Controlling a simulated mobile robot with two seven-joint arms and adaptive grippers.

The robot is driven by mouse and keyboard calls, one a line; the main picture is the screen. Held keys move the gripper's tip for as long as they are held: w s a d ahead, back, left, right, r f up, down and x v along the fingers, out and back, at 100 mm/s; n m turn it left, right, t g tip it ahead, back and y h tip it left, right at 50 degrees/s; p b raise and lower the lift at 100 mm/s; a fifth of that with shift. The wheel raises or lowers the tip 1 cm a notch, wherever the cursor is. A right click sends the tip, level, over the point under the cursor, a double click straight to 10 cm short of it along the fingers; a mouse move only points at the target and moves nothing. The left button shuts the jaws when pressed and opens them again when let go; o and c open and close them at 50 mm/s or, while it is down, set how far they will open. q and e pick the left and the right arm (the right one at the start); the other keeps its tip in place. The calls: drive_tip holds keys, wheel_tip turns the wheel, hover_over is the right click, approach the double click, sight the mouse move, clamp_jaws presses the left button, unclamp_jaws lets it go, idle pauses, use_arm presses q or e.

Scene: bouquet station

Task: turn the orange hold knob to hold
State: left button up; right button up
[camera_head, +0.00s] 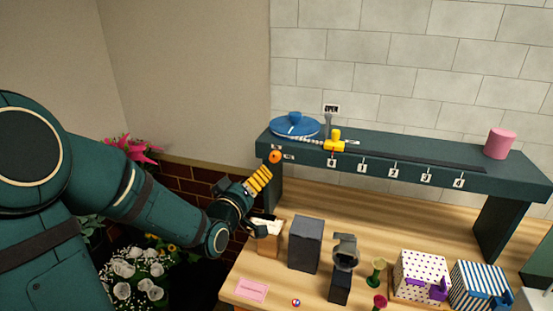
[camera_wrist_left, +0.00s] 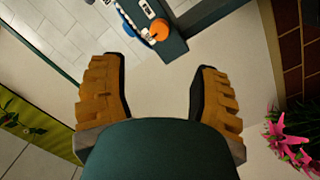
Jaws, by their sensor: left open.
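The orange hold knob (camera_head: 275,157) sits on the front face of the dark green shelf (camera_head: 400,165), near its left end, with small white labels beside it. My left gripper (camera_head: 260,177) is just below and left of the knob in the head view. In the left wrist view the knob (camera_wrist_left: 159,31) shows ahead of my left gripper (camera_wrist_left: 160,85), whose two ribbed yellow fingers are wide apart with nothing between them. The knob is beyond the fingertips and apart from them. My right gripper is not in view.
On the shelf are a blue round lid (camera_head: 295,127), a yellow fitting (camera_head: 336,140) and a pink cylinder (camera_head: 499,143). Below, the wooden bench holds a dark grey block (camera_head: 305,244), a dotted box (camera_head: 421,272) and a striped box (camera_head: 480,284). Pink flowers (camera_wrist_left: 287,143) stand beside the left gripper.

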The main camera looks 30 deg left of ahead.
sight(273, 158)
use_arm(q)
drive_tip(key=w, duration=0.3)
drive_tip(key=w+a, duration=0.1)
drive_tip(key=w, duration=0.7)
drive_tip(key=shift+w+a+p, duration=0.25)
drive_tip(key=shift+p, duration=0.1)
clamp_jaws()
